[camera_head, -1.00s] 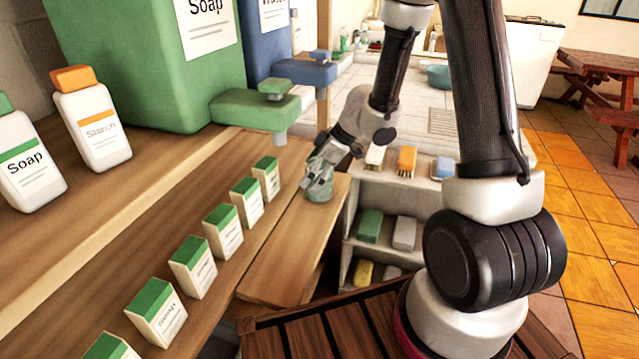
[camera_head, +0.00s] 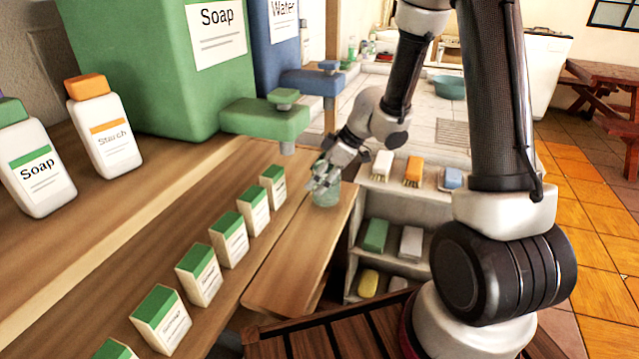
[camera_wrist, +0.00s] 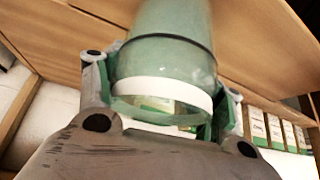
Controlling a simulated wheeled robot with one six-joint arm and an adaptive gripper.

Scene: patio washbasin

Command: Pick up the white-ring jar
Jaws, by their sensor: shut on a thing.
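The white-ring jar (camera_wrist: 165,60) is a greenish clear jar with a white band near its mouth and a thin dark line around its body. In the wrist view it sits between the two fingers of my gripper (camera_wrist: 165,95), which is shut on it. In the head view the jar (camera_head: 326,196) shows at the far end of the wooden shelf, partly covered by my gripper (camera_head: 322,178). I cannot tell whether its base touches the wood.
Several green-topped soap boxes (camera_head: 199,274) line the counter left of the jar. A green soap tank (camera_head: 140,70) with a tap (camera_head: 285,118) stands behind. A white shelf (camera_head: 385,205) with brushes and soap bars is at the right.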

